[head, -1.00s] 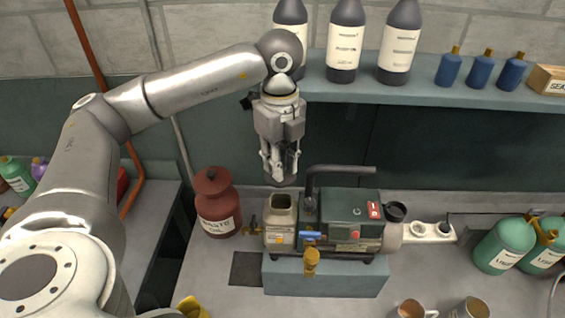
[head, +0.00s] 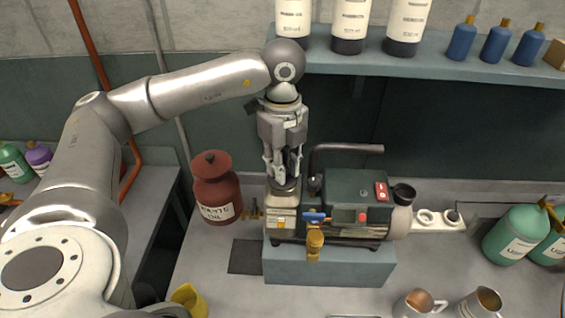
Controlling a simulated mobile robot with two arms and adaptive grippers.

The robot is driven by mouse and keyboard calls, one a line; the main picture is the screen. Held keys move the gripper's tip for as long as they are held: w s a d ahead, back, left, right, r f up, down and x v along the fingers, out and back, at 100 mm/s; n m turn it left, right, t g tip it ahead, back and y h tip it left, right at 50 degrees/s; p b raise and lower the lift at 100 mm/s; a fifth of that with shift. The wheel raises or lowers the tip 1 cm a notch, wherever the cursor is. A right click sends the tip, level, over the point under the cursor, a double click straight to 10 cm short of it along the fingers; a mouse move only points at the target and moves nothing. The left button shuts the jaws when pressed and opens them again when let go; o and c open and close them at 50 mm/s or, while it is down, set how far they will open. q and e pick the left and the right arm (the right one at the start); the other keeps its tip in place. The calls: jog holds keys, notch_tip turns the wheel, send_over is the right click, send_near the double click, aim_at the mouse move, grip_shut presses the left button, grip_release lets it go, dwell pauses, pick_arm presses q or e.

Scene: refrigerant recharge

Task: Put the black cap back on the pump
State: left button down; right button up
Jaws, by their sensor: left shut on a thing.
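The pump (head: 351,192) is a dark green and grey machine with a black handle, standing on a grey-green block. Its pale filler box (head: 283,222) is at the left end. My left gripper (head: 284,178) points straight down over this box, shut on the black cap (head: 286,186). The cap is at the top of the box and covers its opening from view. I cannot tell whether the cap touches the rim or is seated. My right gripper is not in view.
A red waste oil can (head: 215,190) stands left of the pump. A shelf (head: 430,65) with bottles runs behind and above. Green jugs (head: 513,236) stand at the right, and mugs (head: 415,303) are in front. A dark mat (head: 245,257) lies front left.

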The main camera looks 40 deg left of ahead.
pick_arm(q)
jog(key=shift+f+b, duration=0.35)
jog(key=shift+b, duration=0.55)
dwell(2.2)
dwell(0.3)
jog(key=c, duration=1.2)
grip_release()
jog(key=shift+o, duration=0.2)
jog(key=o, duration=0.4)
jog(key=shift+o, duration=0.2)
jog(key=shift+r+p, duration=2.3)
jog(key=shift+r, duration=1.25)
